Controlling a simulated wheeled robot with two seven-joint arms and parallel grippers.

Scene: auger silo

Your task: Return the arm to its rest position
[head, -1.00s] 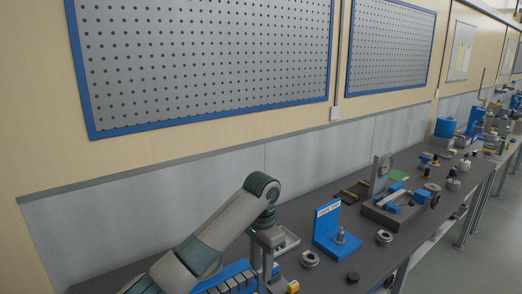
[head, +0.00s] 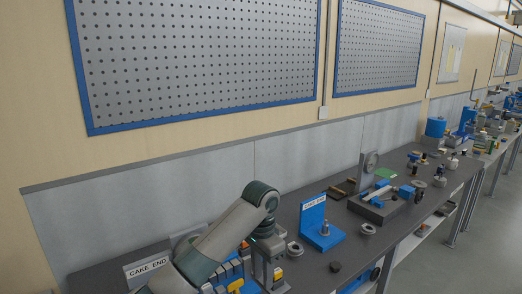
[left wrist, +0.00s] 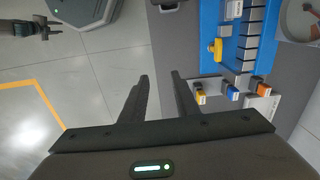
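My left arm comes in from the bottom left of the head view, bent at a dark green-grey wrist joint. My left gripper (head: 268,276) points down over the near part of the dark bench (head: 360,240). In the left wrist view its two black fingers (left wrist: 161,78) are apart with nothing between them. Behind them are grey floor and the bench edge. In that view a small dark jointed piece (left wrist: 38,27) at the top left may be my right gripper; its fingers are too small to read.
A CAKE END sign (head: 147,266) stands at left. Metal rings and a fixture (head: 378,205) lie farther right.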

